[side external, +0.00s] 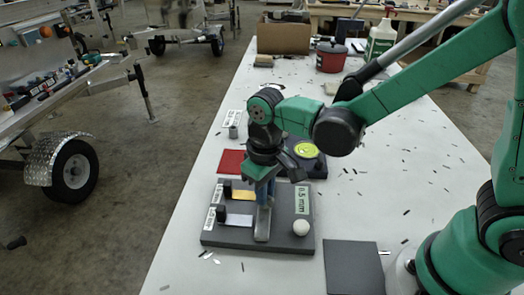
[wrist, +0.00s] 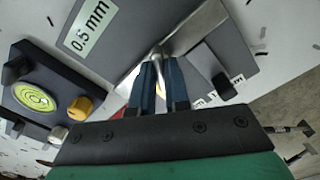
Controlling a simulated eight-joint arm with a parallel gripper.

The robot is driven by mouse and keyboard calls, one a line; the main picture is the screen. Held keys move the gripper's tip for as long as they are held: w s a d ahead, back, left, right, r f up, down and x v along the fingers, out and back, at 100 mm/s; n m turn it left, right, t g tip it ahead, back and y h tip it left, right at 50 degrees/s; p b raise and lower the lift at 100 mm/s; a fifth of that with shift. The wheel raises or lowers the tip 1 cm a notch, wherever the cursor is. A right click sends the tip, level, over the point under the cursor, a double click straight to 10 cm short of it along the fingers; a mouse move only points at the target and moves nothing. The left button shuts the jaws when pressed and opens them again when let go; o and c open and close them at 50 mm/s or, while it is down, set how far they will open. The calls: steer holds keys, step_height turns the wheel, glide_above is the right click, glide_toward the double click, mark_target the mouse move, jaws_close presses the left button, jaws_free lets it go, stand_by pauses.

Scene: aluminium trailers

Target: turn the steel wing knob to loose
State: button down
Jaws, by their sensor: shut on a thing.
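My gripper (side external: 264,203) points down over a dark grey board (side external: 275,244). Its blue fingers (wrist: 158,62) are close together in the wrist view, with a small shiny metal piece (wrist: 157,50) between the tips. I take this piece to be the steel wing knob; the fingers hide most of it. A steel bar (side external: 262,225) lies under the fingertips and runs toward the board's near edge. It also shows in the wrist view (wrist: 199,25). The small labels at the board's left are too small to read, so the knob's setting cannot be told.
The board also bears a white ball (side external: 301,228), a "0.5 mm" label (side external: 302,200), and black blocks beside gold and silver strips. Behind stands a dark unit with a yellow-green disc (side external: 306,150). A red plate (side external: 231,163) and a dark slab (side external: 354,267) lie nearby.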

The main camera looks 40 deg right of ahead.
steer(key=n, duration=0.6)
steer(key=shift+n, duration=0.3)
stand_by(0.4)
steer(key=c, duration=0.9)
jaws_free()
steer(key=shift+o, duration=0.2)
steer(key=shift+r, duration=2.85)
